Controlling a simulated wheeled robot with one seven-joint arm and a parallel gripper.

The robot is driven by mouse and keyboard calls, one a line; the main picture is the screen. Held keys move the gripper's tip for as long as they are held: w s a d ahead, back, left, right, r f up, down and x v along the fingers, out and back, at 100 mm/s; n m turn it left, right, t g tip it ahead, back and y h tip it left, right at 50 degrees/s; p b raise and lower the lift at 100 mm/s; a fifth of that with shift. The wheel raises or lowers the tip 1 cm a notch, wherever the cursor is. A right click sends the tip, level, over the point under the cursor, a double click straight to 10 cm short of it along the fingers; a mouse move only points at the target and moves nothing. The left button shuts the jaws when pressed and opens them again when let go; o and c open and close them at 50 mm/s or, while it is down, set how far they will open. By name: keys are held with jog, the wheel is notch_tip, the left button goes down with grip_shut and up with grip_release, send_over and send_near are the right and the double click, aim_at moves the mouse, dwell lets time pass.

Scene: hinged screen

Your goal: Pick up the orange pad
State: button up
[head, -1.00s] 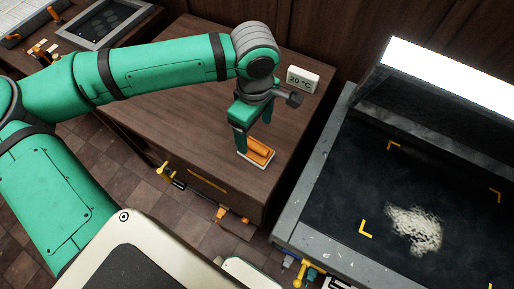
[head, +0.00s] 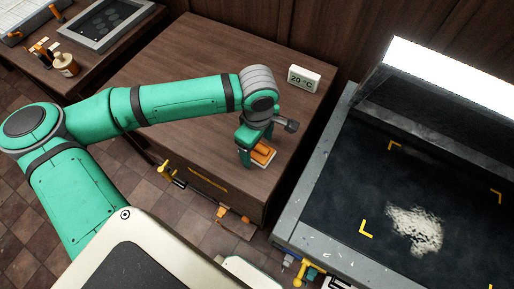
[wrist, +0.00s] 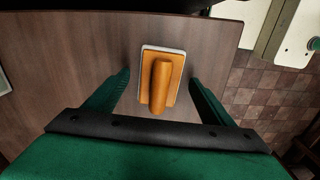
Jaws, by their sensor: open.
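The orange pad (head: 263,154) has a pale base and a raised orange grip bar. It lies flat on the brown wooden table (head: 212,80), close to the table's front right corner. My gripper (head: 256,158) is open, low over the pad, and partly hides it in the head view. In the wrist view the pad (wrist: 161,80) sits between and just beyond the two green fingers (wrist: 160,88), with a gap on either side. I cannot tell from these views whether the fingers touch the table.
A white display reading 20 °C (head: 304,79) stands behind my gripper on the table. To the right is a grey-rimmed dark basin (head: 313,195) with yellow corner marks and a pale patch. Tools hang at the table's front. A second table with a bottle (head: 66,65) stands at the left.

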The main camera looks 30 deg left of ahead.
jog(key=c, duration=1.2)
jog(key=shift+r, duration=0.2)
